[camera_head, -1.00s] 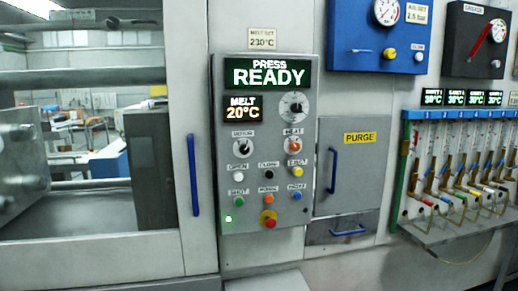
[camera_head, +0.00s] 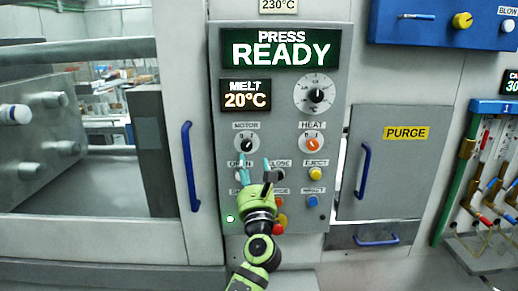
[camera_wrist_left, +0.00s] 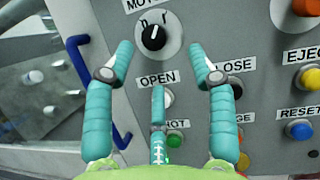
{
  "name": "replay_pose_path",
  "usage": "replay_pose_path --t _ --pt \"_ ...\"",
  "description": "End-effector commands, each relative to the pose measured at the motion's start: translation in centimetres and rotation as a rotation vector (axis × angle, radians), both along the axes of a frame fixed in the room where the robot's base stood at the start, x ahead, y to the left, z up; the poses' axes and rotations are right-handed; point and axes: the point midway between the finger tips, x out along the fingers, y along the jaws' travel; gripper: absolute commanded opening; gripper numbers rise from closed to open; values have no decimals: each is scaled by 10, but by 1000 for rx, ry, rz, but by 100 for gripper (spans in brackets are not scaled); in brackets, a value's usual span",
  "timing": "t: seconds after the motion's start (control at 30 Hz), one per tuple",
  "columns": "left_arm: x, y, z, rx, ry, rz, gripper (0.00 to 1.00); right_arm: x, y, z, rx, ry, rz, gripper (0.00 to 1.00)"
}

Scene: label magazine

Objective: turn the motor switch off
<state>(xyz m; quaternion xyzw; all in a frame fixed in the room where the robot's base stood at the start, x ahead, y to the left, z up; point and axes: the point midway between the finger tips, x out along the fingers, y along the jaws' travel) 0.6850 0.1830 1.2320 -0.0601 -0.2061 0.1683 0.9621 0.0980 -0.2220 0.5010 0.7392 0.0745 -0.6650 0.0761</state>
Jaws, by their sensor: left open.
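The motor switch (camera_head: 246,146) is a round black knob on a pale dial, under the MOTOR label on the grey control panel. In the left wrist view the knob (camera_wrist_left: 154,37) shows a short white line near its upper edge, between two small marks. My left gripper (camera_head: 254,165) is open and empty, just below the knob in the head view. In the wrist view its teal fingers (camera_wrist_left: 160,54) reach up to either side, with the knob beyond and between their tips. No contact is visible. The right gripper is not in view.
The HEAT knob (camera_head: 313,145) sits right of the motor switch. Several buttons lie close below, including EJECT (camera_head: 315,173) and RESET (camera_head: 312,201); my gripper covers others. A blue door handle (camera_head: 190,166) stands at left, and another (camera_head: 364,170) on the PURGE door at right.

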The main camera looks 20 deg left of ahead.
Motion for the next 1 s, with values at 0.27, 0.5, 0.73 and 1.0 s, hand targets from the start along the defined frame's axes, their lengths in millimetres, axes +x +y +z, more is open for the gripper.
replay_pose_path --t 0.27,0.5,0.73,1.0 --pt "34 15 16 3 1 2 56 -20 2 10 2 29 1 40" --pt "55 23 23 0 2 0 56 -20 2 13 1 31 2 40" --pt "58 24 23 -2 3 -1 56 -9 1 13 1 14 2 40" --pt "58 24 23 -2 2 -1 2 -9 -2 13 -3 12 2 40"
